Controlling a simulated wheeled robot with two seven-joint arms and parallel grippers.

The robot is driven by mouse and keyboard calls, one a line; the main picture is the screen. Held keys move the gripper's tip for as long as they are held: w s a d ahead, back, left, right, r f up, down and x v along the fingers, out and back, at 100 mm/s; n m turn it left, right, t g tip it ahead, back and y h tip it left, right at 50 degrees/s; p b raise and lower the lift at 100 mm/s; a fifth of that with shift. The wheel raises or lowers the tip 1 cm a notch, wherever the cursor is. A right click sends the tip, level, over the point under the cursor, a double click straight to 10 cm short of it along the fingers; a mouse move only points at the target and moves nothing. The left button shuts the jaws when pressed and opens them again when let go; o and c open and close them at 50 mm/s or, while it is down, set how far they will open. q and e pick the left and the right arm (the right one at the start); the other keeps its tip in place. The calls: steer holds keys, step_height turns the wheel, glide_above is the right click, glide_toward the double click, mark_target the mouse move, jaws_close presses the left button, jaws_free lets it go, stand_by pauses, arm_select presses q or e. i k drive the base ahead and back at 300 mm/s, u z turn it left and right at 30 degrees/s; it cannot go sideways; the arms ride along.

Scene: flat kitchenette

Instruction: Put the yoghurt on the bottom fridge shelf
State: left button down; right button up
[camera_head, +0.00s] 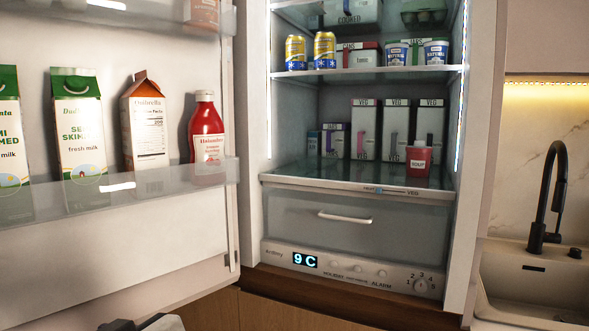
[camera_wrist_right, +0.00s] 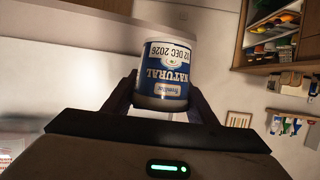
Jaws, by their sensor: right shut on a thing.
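The yoghurt (camera_wrist_right: 167,68) is a white tub with a blue "NATURAL" label, its print upside down in the right wrist view. My right gripper (camera_wrist_right: 162,92) is shut on it, one dark finger on each side. Neither this gripper nor the held tub shows in the head view. The fridge's bottom shelf (camera_head: 320,183) is a glass shelf above the drawer, in the middle of the head view. A dark and grey part, probably of my left gripper (camera_head: 140,324), just shows at the bottom left edge; its fingers cannot be made out.
The shelf holds several VEG cartons (camera_head: 397,130) at the back and a red soup cup (camera_head: 419,160) at front right. Its front left and middle are clear. The open door (camera_head: 130,215) spans the left. Two similar tubs (camera_head: 436,53) stand one shelf higher. A sink (camera_head: 530,275) is at right.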

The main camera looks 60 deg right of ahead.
mark_target(369, 172)
steer(key=z, duration=0.65)
steer(key=i, duration=0.6)
steer(key=z, duration=1.05)
